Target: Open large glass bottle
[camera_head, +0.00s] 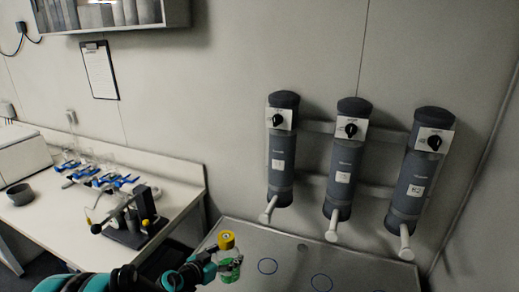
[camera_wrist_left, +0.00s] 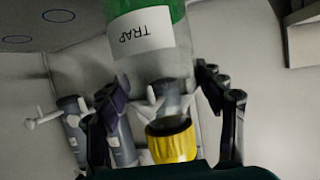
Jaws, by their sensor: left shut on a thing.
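The large glass bottle (camera_head: 230,273) has green contents and a yellow cap (camera_head: 226,240) on its top, in the head view at the front left of the grey table. In the left wrist view the bottle (camera_wrist_left: 150,62) appears inverted, with a white "TRAP" label (camera_wrist_left: 140,31) and the yellow cap (camera_wrist_left: 172,141) at the lower middle. My left gripper (camera_head: 222,263) is shut on the bottle below the cap, with its fingers on either side in the left wrist view (camera_wrist_left: 160,92). I cannot tell whether the bottle touches the table. My right gripper is out of view.
The grey table (camera_head: 290,252) has blue rings (camera_head: 267,266) marked on it. Three grey wall cylinders (camera_head: 343,165) with knobs and white spouts hang above its back. A white bench (camera_head: 170,170) at left holds a dark-based device (camera_head: 128,237), blue-clamped glassware (camera_head: 95,175) and a grey bowl (camera_head: 20,195).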

